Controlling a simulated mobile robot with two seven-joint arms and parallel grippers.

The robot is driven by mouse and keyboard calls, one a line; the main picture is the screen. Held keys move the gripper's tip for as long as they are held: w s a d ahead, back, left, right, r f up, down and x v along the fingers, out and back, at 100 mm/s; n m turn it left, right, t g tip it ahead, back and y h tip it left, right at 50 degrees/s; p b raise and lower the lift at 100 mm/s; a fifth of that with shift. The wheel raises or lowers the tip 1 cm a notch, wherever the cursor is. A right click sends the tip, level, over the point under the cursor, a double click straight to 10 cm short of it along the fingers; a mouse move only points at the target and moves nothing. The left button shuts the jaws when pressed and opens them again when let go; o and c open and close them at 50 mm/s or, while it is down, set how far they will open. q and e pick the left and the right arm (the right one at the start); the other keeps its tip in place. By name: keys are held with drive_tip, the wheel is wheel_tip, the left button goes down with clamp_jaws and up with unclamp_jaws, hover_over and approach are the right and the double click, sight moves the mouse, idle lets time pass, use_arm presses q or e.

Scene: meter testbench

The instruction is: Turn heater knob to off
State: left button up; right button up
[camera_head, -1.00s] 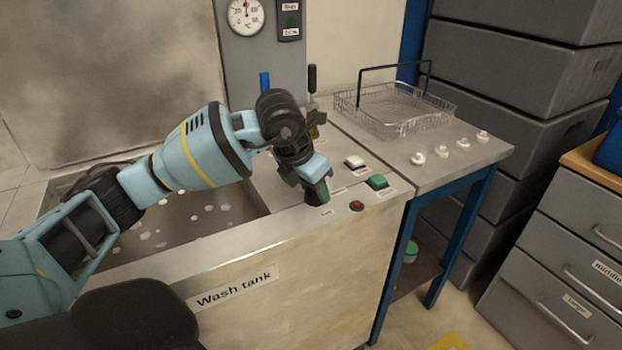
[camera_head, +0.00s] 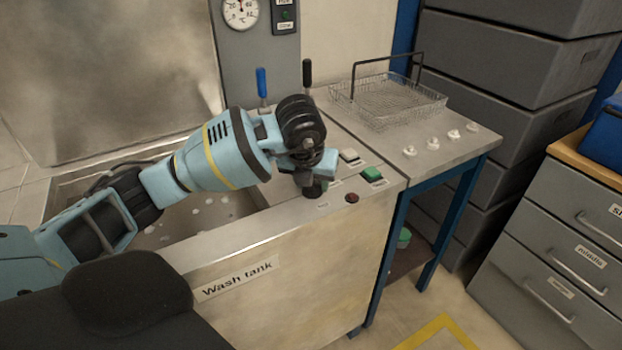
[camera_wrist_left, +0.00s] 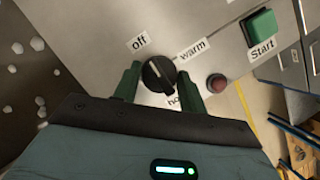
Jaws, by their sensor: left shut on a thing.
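The heater knob (camera_wrist_left: 158,74) is round and black with a pale pointer line on its face. It sits on the metal panel among the labels "off" (camera_wrist_left: 138,42), "warm" (camera_wrist_left: 192,49) and a partly hidden one starting "ho". The pale line slants towards the upper left, roughly the "off" side. My left gripper (camera_wrist_left: 158,84) has one green finger on each side of the knob and is shut on it. In the head view my left gripper (camera_head: 312,178) points down at the panel and mostly hides the knob. My right gripper is not in view.
Close to the knob are a dark red round lamp or button (camera_head: 352,198) and a green Start button (camera_head: 372,174). A white button (camera_head: 348,155) and two upright levers stand farther back. A wire basket (camera_head: 390,102) and several small white parts rest on the right-hand table.

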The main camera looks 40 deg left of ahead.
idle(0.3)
use_arm(q)
drive_tip(key=o, duration=1)
drive_tip(key=shift+c, duration=0.2)
drive_tip(key=shift+r, duration=0.1)
drive_tip(key=v, duration=0.7)
drive_tip(key=shift+s+r, duration=0.15)
drive_tip(key=shift+r, duration=0.15)
